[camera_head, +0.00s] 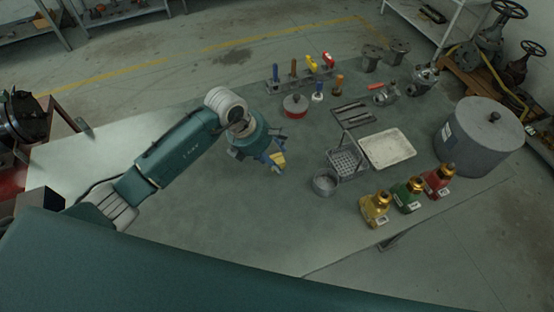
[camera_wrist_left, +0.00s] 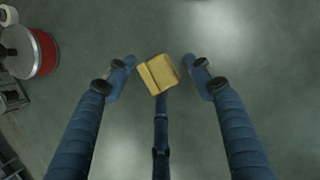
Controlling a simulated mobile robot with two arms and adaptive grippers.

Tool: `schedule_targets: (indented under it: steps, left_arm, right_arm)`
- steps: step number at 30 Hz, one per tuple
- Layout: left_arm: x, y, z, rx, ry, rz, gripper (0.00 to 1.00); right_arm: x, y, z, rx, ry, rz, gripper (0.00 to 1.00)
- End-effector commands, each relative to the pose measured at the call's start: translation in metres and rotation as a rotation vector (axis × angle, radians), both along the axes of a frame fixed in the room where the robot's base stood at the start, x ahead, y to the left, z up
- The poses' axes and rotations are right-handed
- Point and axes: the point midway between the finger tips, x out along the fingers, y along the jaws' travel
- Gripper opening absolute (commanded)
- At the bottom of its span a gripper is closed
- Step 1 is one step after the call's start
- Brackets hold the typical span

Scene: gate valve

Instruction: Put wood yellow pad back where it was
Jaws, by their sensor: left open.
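The yellow wood pad (camera_head: 279,158) is a small block over the bench (camera_head: 235,205), partly hidden by my left gripper in the head view. My left gripper (camera_head: 274,165) is open, with its blue fingers pointing down around the pad. In the left wrist view, the pad (camera_wrist_left: 158,74) lies between the tips of the two side fingers (camera_wrist_left: 162,70), with gaps on both sides. The third finger reaches its near edge; contact is unclear. I cannot tell whether the pad rests on the bench. My right gripper is not in view.
The bench front is clear.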

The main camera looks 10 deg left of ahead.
Motion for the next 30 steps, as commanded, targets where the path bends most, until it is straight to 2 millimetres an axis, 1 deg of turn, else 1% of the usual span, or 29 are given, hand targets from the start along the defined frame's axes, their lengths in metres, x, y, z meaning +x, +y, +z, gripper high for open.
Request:
schedule_targets:
  steps: [3, 4, 5, 6, 8, 9, 10, 11, 12, 19, 23, 26, 29, 30]
  left_arm:
    - [0.0, 0.0, 0.0, 0.0, 0.0, 0.0, 0.53]
    - [0.0, 0.0, 0.0, 0.0, 0.0, 0.0, 0.49]
    - [0.0, 0.0, 0.0, 0.0, 0.0, 0.0, 0.43]
    - [0.0, 0.0, 0.0, 0.0, 0.0, 0.0, 0.35]
    - [0.0, 0.0, 0.0, 0.0, 0.0, 0.0, 0.23]
    - [0.0, 0.0, 0.0, 0.001, 0.001, 0.0, 0.15]
    - [0.0, 0.0, 0.0, 0.001, 0.001, 0.0, 0.13]
    - [0.0, 0.0, 0.0, 0.0, 0.001, 0.0, 0.13]
    - [0.0, 0.0, 0.0, 0.0, 0.001, 0.0, 0.09]
    - [-0.001, 0.0, 0.0, 0.0, 0.001, 0.0, 0.09]
    - [0.0, 0.0, 0.007, 0.0, -0.001, -0.002, 0.09]
    - [0.001, 0.0, 0.017, 0.0, -0.003, -0.001, 0.09]
    - [0.002, 0.001, 0.035, 0.001, -0.006, -0.001, 0.09]
    - [0.002, 0.0, 0.044, 0.0, -0.008, -0.003, 0.09]
  right_arm:
    - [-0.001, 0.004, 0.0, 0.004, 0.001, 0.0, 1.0]
    - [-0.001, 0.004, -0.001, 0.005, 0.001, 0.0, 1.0]
    - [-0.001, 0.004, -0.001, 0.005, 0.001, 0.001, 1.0]
    - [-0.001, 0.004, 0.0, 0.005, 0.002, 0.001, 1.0]
    - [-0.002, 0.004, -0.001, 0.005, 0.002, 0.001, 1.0]
    - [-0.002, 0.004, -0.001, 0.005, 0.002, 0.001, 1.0]
    - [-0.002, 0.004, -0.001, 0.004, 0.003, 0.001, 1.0]
    - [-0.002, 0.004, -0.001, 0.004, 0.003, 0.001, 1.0]
    - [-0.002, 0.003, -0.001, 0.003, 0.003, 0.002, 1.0]
    - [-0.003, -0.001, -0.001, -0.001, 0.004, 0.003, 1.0]
    - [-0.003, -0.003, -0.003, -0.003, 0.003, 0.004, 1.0]
    - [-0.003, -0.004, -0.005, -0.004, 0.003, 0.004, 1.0]
    - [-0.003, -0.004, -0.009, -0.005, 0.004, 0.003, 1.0]
    - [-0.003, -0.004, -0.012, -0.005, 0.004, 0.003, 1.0]
